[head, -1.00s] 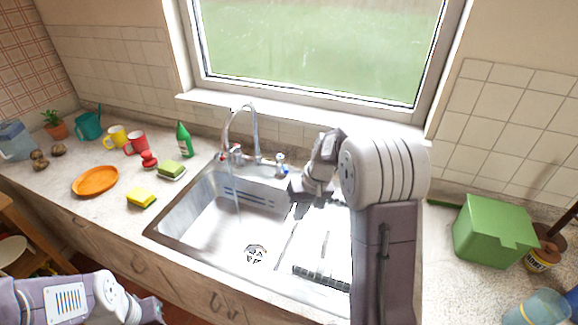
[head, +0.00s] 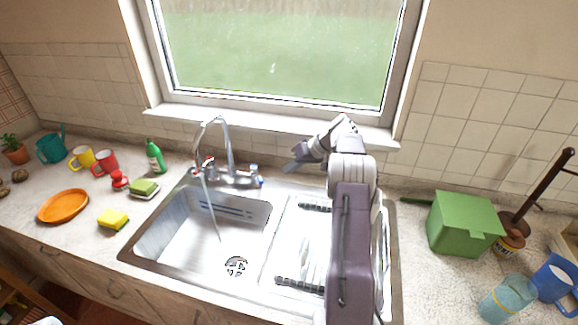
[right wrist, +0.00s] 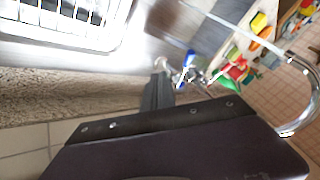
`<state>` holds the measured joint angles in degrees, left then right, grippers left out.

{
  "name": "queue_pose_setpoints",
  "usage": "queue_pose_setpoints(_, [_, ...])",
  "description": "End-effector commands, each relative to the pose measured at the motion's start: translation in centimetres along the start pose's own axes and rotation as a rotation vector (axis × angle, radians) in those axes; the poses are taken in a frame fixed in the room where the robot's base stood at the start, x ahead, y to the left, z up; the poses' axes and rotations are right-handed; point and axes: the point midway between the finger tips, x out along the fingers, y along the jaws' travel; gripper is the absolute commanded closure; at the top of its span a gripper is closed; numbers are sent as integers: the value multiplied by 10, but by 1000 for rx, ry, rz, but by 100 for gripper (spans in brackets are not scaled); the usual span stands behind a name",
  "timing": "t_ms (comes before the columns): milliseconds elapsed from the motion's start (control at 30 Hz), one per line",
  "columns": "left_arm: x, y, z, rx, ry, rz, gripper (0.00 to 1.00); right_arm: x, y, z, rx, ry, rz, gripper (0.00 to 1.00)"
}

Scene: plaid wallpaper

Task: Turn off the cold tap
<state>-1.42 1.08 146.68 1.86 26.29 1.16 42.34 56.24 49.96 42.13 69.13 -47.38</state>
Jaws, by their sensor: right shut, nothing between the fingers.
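The cold tap (head: 256,176) is the blue-marked handle at the right of the faucet base. It also shows in the right wrist view (right wrist: 190,58), just beyond my fingertips. The curved chrome faucet (head: 229,145) stands behind the left basin, and a thin stream of water (head: 212,212) runs from it. The red-marked hot tap (head: 208,164) is at the left. My right gripper (head: 291,165) is shut and empty, to the right of the cold tap and apart from it in the head view. It also shows in the right wrist view (right wrist: 160,72). My left gripper is out of view.
The sink (head: 150,241) has a rack in its right part, under my right arm. A green bottle (head: 155,157), sponges and mugs stand on the left counter. A green box (head: 462,226) and blue cups stand at right. The window sill (head: 270,121) is behind the faucet.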

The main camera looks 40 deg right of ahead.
Motion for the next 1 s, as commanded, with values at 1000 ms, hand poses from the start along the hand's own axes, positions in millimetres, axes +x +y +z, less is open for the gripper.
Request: queue_pose_setpoints(1000, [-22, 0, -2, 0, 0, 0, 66, 72, -39, -4, 2, 1, 3, 100])
